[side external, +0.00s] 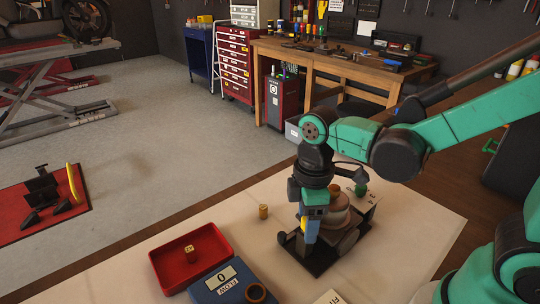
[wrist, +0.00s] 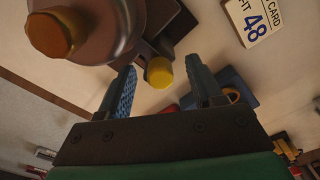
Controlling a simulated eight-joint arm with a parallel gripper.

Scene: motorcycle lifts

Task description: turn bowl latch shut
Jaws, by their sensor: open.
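A brown rounded bowl (side external: 340,212) stands on a dark base plate (side external: 318,262) on the pale sheet. In the wrist view the bowl (wrist: 88,45) fills the upper left, with an orange-brown knob on it. A dark lever beside it ends in a yellow knob (wrist: 159,72), which looks like the latch handle. My gripper (wrist: 162,82) is open, with one blue finger on each side of the yellow knob; contact cannot be told. In the side view my gripper (side external: 309,232) points down in front of the bowl and hides part of it and most of the latch.
A red tray (side external: 180,272) holding a small brass piece and a blue scale (side external: 226,284) with a brown ring on it lie to the left. A brass cylinder (side external: 263,211) stands on the sheet. A card with "48" (wrist: 258,22) lies near the fixture.

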